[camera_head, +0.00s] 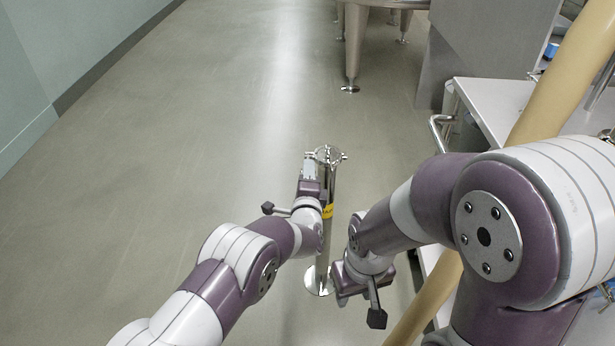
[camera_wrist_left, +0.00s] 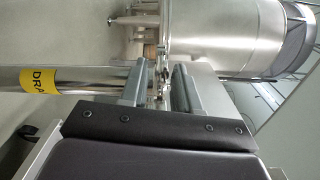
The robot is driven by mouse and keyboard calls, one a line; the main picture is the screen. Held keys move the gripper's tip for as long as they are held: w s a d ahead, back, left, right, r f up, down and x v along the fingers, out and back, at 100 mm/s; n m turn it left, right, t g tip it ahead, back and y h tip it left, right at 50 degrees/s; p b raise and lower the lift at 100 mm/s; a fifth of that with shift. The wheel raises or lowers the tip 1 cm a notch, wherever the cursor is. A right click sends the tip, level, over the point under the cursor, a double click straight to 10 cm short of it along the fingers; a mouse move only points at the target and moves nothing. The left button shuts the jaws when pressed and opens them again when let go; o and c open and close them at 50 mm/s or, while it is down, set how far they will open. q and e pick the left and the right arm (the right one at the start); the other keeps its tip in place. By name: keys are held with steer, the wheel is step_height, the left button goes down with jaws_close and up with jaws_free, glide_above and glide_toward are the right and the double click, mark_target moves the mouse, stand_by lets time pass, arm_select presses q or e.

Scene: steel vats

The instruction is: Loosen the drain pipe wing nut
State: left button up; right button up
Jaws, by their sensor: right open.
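The drain pipe (camera_head: 325,245) is an upright steel tube with a yellow label and a round foot on the floor. At its top is a metal clamp (camera_head: 328,154) with small projecting parts. My left gripper (camera_head: 311,165) is at this clamp, on its left side. In the left wrist view, the two fingers of my left gripper (camera_wrist_left: 160,88) stand close on either side of the small metal wing nut (camera_wrist_left: 159,94), which is partly hidden between them. The yellow label (camera_wrist_left: 38,79) shows "DRA". My right gripper (camera_head: 345,285) is low beside the pipe, empty; its fingertips are hidden.
A steel vat (camera_head: 386,3) on legs stands at the back, with a grey panel (camera_head: 490,45) right of it. A white table (camera_head: 500,108) and a slanting tan pole (camera_head: 555,80) are at the right. The floor left of the pipe is clear.

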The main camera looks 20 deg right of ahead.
arm_select(q)
steer(key=shift+w+d, duration=0.2)
steer(key=shift+w, duration=0.45)
jaws_close()
steer(key=shift+n, duration=0.3)
